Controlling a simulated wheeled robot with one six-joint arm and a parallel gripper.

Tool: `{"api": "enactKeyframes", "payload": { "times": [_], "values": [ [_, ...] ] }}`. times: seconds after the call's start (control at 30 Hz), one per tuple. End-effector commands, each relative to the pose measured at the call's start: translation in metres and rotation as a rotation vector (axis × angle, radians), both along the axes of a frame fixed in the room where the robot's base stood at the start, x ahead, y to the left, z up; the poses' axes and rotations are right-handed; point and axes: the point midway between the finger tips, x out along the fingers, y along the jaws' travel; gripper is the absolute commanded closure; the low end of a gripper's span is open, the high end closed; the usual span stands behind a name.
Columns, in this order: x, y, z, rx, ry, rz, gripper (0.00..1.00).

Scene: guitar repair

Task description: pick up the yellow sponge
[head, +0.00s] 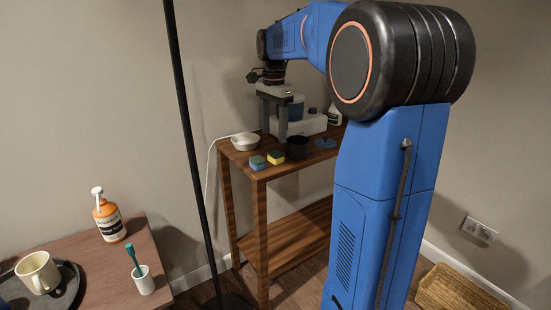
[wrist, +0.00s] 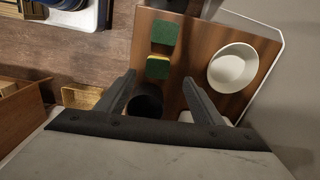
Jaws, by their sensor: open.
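Two small sponges lie on the wooden stand's top, each with a darker scouring layer uppermost. The other sponge (head: 257,163) has a bluish top in the head view and looks green in the wrist view (wrist: 165,33). My gripper (head: 275,134) points down over the stand, behind the sponges, open and empty. In the wrist view the yellow sponge appears between and just beyond the fingertips (wrist: 159,79), not held.
A black cup (head: 297,148) stands right of the yellow sponge, and a white bowl (head: 245,141) stands behind at the left. A white appliance (head: 312,123) and a bottle (head: 335,115) are at the back. A dark pole (head: 186,110) rises left of the wooden stand (head: 262,172).

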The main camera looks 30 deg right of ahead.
Motion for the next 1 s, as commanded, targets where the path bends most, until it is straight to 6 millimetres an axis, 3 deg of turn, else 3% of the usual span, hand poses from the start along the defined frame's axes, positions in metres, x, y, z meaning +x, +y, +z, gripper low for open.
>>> {"api": "enactKeyframes", "payload": {
  "times": [0.1,0.37,0.7,1.0],
  "values": [
    [0.000,0.000,-0.017,0.001,0.002,0.000,0.39],
    [-0.001,0.000,-0.034,0.000,0.001,0.000,0.39],
    [-0.004,-0.004,-0.075,0.001,0.002,0.001,0.39],
    [-0.004,-0.004,-0.082,0.000,0.000,0.001,0.39]
  ]
}}
